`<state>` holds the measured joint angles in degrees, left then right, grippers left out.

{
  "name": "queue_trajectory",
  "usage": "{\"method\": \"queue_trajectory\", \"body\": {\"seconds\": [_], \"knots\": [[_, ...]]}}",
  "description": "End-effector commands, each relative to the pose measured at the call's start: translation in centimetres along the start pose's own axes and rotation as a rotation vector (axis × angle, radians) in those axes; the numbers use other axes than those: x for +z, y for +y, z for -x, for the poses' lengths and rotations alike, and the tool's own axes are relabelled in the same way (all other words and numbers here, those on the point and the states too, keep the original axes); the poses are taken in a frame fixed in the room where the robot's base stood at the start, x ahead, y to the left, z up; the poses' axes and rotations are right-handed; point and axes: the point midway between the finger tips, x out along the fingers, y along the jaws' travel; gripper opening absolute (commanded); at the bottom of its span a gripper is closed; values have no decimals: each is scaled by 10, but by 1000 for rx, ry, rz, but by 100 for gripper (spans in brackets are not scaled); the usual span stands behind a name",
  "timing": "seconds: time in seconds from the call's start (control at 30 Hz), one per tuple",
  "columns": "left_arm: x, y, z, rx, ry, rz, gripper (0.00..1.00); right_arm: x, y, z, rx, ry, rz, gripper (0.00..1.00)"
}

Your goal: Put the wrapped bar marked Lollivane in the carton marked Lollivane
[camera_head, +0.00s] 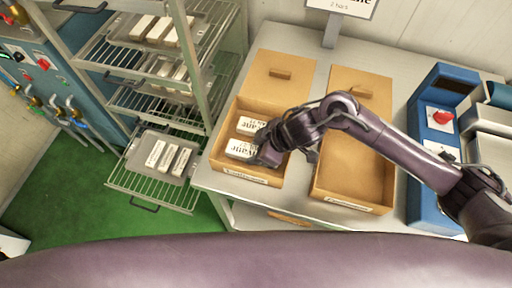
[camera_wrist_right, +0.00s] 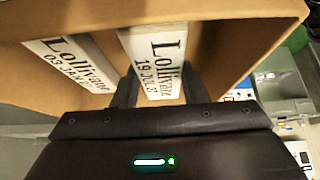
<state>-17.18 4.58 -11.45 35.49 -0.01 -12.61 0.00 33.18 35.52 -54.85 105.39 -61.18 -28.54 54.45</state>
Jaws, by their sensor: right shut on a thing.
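The left carton (camera_head: 268,180) is an open brown box on the table; the label on its front is too small to read. Two white wrapped bars are inside it. My right gripper (camera_head: 264,155) is down in this carton, shut on the nearer bar (camera_head: 239,149). In the right wrist view the held bar (camera_wrist_right: 160,50), printed Lollivane 19 JUL, is between the fingers (camera_wrist_right: 157,84). The other bar (camera_head: 249,126) lies beside it; in the wrist view it (camera_wrist_right: 70,62) reads Lollivane 03 JAN. My left gripper is out of view.
A second open carton (camera_head: 380,165) stands to the right under my right arm; its visible floor is bare. A sign (camera_head: 345,5) ending "ane, 2 bars" stands behind. A wire rack (camera_head: 128,172) at left holds trays of bars. Blue equipment (camera_head: 425,120) stands at the right.

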Motion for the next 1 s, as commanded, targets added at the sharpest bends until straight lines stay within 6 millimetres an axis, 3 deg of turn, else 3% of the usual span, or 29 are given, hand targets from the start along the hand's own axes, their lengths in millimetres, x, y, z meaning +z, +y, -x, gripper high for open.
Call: {"method": "queue_trajectory", "body": {"seconds": [1.0], "knots": [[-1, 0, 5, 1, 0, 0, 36, 1, 0, -2, 1, 1, 0, 13]]}}
